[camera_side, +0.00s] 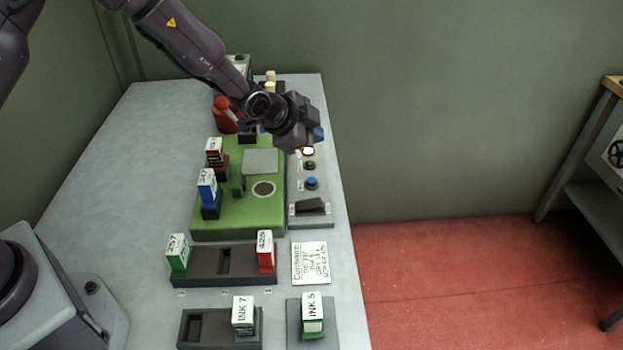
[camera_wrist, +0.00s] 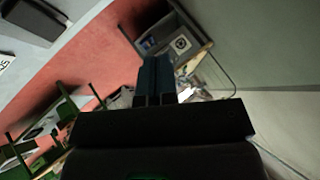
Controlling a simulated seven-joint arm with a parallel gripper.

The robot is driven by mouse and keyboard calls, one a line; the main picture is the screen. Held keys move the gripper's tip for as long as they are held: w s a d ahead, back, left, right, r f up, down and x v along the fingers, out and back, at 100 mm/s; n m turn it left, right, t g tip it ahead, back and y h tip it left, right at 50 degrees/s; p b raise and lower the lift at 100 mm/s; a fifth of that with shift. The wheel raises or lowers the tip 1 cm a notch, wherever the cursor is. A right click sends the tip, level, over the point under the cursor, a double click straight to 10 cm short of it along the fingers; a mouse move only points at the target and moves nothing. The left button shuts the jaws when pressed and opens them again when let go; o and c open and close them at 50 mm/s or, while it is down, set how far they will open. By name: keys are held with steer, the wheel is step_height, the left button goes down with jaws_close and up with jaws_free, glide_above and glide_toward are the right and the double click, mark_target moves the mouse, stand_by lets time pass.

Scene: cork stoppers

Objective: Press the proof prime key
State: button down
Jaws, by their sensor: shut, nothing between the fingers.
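My gripper (camera_side: 318,135) is above the far end of a grey key panel (camera_side: 310,222) in the side view. Its blue fingers also show in the wrist view (camera_wrist: 155,78), shut together and empty. The panel carries a pale round key (camera_side: 308,151) just below the gripper, a dark key (camera_side: 309,165), a blue key (camera_side: 311,184) and a black rocker (camera_side: 311,206). The key labels are too small to read, so I cannot tell which is the proof prime key. The panel's far end is hidden behind my gripper.
A green machine bed (camera_side: 225,222) with red and blue blocks stands left of the panel. Dark racks (camera_side: 205,279) holding labelled blocks and a written card (camera_side: 310,262) lie nearer. A red bottle-like object (camera_side: 224,115) stands behind.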

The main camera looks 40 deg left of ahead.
mark_target(312, 182)
steer(key=shift+f, duration=4.05)
steer(key=shift+f, duration=0.1)
steer(key=shift+f, duration=0.3)
steer(key=shift+f, duration=0.45)
steer(key=shift+r, duration=0.85)
steer(key=shift+r, duration=2.5)
